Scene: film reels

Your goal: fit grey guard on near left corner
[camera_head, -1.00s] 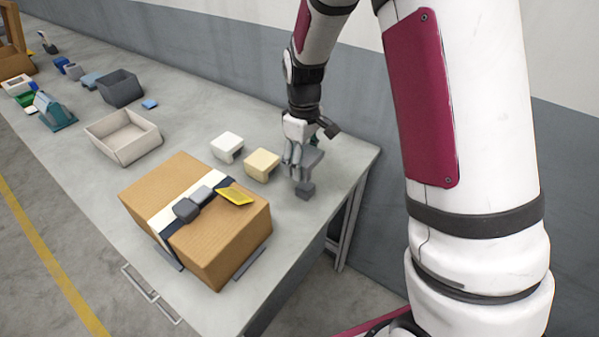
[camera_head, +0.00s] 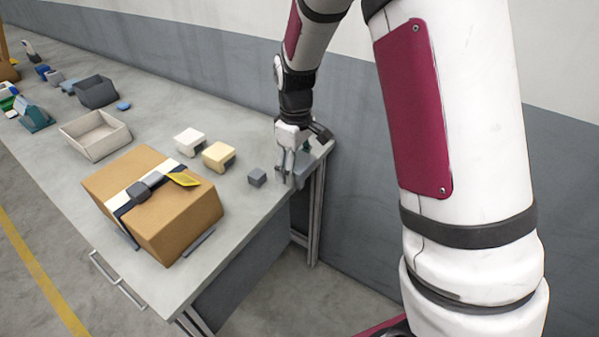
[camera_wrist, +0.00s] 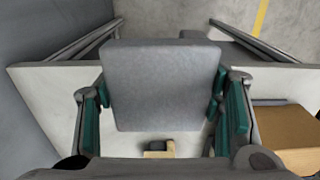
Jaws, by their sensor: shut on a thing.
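My gripper (camera_head: 291,180) is shut on the grey guard, at the right end of the table. The grey guard (camera_wrist: 165,85) fills the middle of the wrist view as a broad flat face between the teal finger pads. In the head view my fingers largely hide it. The brown box (camera_head: 185,222) stands on the table to the left of my gripper, with a pale and dark band, a dark grey buckle and a yellow tag on top. Its edge also shows at the right of the wrist view (camera_wrist: 285,128). The guard is apart from the box.
A small dark grey block (camera_head: 257,177) lies just left of my gripper. A white guard (camera_head: 190,140) and a cream guard (camera_head: 218,155) stand behind the box. A pale open tray (camera_head: 95,138) and a dark bin (camera_head: 97,91) stand farther left. A wall runs behind the table.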

